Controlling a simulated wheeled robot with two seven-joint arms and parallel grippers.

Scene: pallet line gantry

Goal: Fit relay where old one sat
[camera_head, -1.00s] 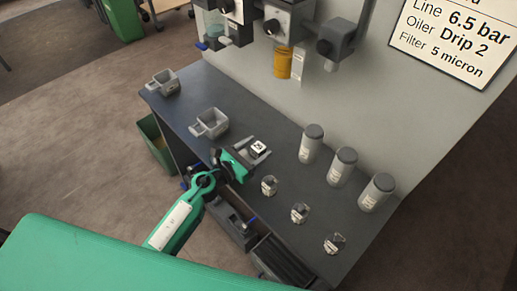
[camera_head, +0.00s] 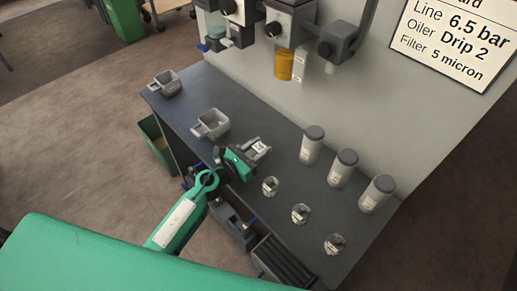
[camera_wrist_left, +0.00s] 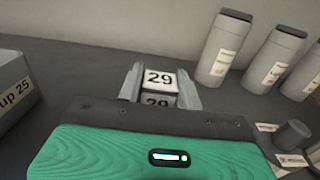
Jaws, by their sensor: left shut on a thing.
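My left gripper (camera_head: 256,149) is shut on a small block (camera_head: 261,146) with a white label, low over the dark bench or on it. In the left wrist view the block (camera_wrist_left: 160,80) shows "29" on its top and near faces, and the two grey fingers (camera_wrist_left: 160,88) press its sides. I cannot tell whether the block touches the bench, or whether it is the relay. No empty relay seat can be made out. My right gripper is not in view.
Three grey canisters (camera_head: 345,166) stand along the wall, with three small clear-and-grey pieces (camera_head: 300,213) before them. Two grey cups (camera_head: 210,124) stand on the bench (camera_head: 185,106) to the left. Fittings and an orange bowl (camera_head: 284,64) hang on the wall panel.

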